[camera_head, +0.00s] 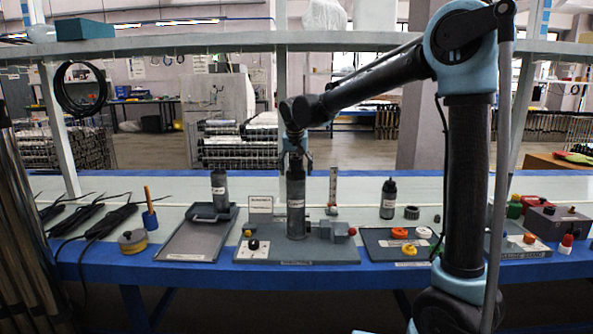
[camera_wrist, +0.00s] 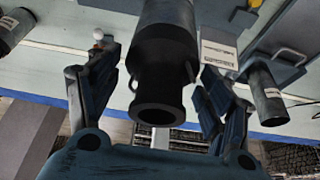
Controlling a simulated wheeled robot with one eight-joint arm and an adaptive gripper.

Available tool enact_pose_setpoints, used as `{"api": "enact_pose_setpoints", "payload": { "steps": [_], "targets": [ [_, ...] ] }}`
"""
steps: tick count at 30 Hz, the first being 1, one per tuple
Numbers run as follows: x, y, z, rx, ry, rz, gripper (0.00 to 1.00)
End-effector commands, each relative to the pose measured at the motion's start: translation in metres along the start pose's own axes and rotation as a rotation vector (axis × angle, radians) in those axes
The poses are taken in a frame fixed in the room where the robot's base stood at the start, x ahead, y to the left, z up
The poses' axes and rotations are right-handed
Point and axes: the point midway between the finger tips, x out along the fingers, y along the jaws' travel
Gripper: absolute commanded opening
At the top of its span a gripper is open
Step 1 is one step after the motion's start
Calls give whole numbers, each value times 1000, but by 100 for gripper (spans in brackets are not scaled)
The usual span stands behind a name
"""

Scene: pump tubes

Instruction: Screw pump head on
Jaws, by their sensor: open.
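A dark grey pump tube (camera_head: 296,218) with a white label stands upright on the middle base plate (camera_head: 265,252). In the wrist view its dark upper end, which looks like the pump head (camera_wrist: 160,70), shows a flanged round opening. I cannot tell whether that end is a separate part or how it is seated. My gripper (camera_head: 296,148) is at the top of the tube. In the wrist view my gripper (camera_wrist: 158,95) is open, with one finger on each side of the dark end and visible gaps between. Its fingers hide part of the tube's top in the head view.
A black bottle (camera_head: 388,200), a dark ring (camera_head: 411,212) and orange rings (camera_head: 400,233) are at right. A thin upright gauge (camera_head: 333,188) stands close right of the tube.

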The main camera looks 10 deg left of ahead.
Motion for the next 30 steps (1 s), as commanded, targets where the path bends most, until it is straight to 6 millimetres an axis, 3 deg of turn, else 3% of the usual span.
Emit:
{"api": "enact_pose_setpoints", "payload": {
  "steps": [30],
  "targets": [
    [0,0,0,-544,0,-226,73]
  ]
}}
